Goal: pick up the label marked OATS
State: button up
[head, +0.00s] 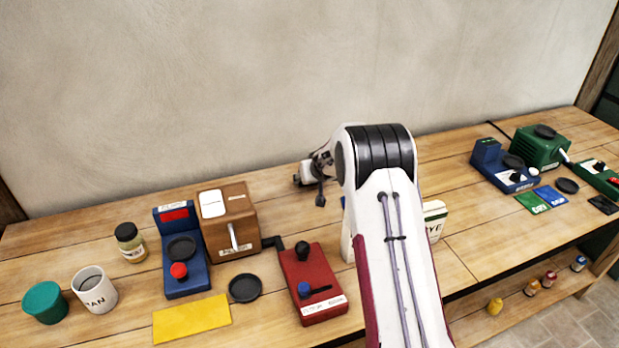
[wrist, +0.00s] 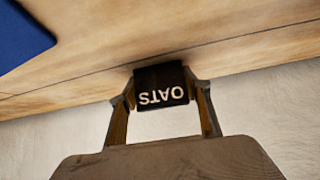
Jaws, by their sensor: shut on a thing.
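The label marked OATS (wrist: 161,88) is a small black piece with white lettering, upside down in the wrist view. My gripper (wrist: 160,82) is shut on it, with one finger at each side edge. The wooden table top (wrist: 200,45) lies behind the label in that view; I cannot tell the exact gap between them. In the head view my arm reaches over the table's back part, and my gripper (head: 316,182) is small and partly hidden by the arm there. The label cannot be made out clearly in that view.
A brown grinder (head: 230,222), blue scale (head: 183,262), red device (head: 312,285), yellow mat (head: 191,319), white mug (head: 95,290), jar (head: 130,242) and teal pot (head: 45,302) stand at left. A green machine (head: 540,146) and green and blue cards (head: 532,203) are at right. The plaster wall is behind.

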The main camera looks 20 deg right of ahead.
jog(key=shift+r, duration=0.3)
jog(key=shift+r, duration=4.7)
